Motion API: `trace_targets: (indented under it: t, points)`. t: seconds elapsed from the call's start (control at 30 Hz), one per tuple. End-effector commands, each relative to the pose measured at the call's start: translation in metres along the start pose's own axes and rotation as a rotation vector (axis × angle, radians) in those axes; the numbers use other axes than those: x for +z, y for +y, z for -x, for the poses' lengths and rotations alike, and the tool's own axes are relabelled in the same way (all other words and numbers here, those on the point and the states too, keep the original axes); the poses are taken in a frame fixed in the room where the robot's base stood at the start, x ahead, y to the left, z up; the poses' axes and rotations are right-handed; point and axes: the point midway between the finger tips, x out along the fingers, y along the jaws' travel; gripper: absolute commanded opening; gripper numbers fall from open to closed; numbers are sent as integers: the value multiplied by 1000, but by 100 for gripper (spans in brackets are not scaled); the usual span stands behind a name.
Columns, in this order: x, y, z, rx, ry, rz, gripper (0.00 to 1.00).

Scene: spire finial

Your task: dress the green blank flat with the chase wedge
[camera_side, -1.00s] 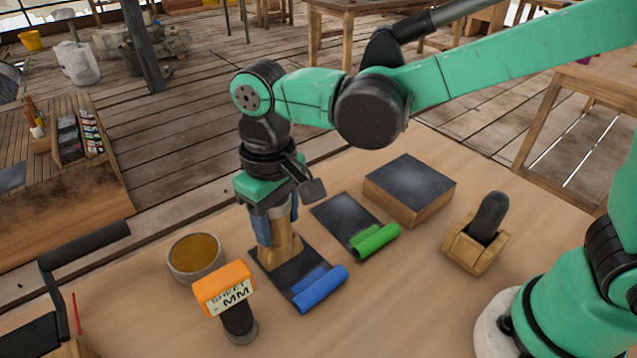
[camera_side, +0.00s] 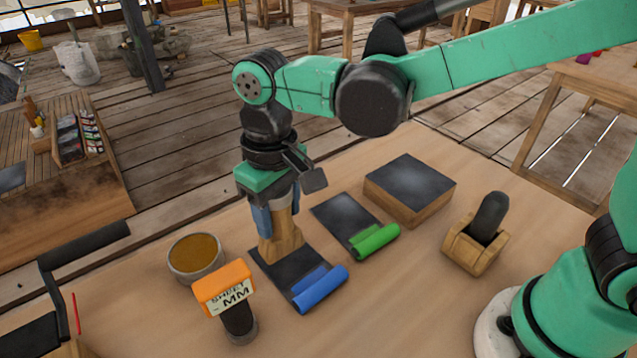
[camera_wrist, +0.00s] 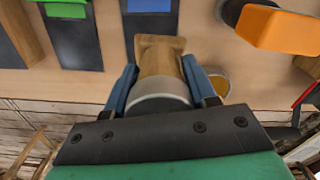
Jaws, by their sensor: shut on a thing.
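The chase wedge, seemingly the wooden tool with a broad flared foot (camera_side: 283,246), hangs foot down in my gripper (camera_side: 275,218). The blue fingers are shut on its upper part; in the wrist view they flank its pale round top (camera_wrist: 160,100). Its foot is over the far end of the blank with the blue roll (camera_side: 283,266); I cannot tell whether it touches. The green blank (camera_side: 338,212), a dark sheet with a green roll (camera_side: 374,240) at its near end, lies just right of it. In the wrist view the green blank (camera_wrist: 75,42) is left of the wedge.
A dark-topped wooden block (camera_side: 408,187) stands behind right of the green blank. A wooden cradle with a black-handled tool (camera_side: 478,240) is farther right. A round tin (camera_side: 195,257) and an orange-headed mallet-like tool (camera_side: 228,295) stand left. Bare table lies in front of the green blank.

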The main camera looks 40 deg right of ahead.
Motion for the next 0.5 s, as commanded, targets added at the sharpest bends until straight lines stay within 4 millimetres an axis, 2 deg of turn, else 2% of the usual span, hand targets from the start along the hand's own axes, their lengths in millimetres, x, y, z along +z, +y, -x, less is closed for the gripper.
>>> trace_targets:
  t: [0.07, 0.23, 0.4, 0.5]
  points:
    - [-5, 16, 4, 0, 0, -40, 0]
    - [-17, 79, 20, 0, 0, -182, 0]
    - [-16, 139, 35, 0, 0, -309, 0]
    - [-13, 160, 41, 0, 0, -357, 0]
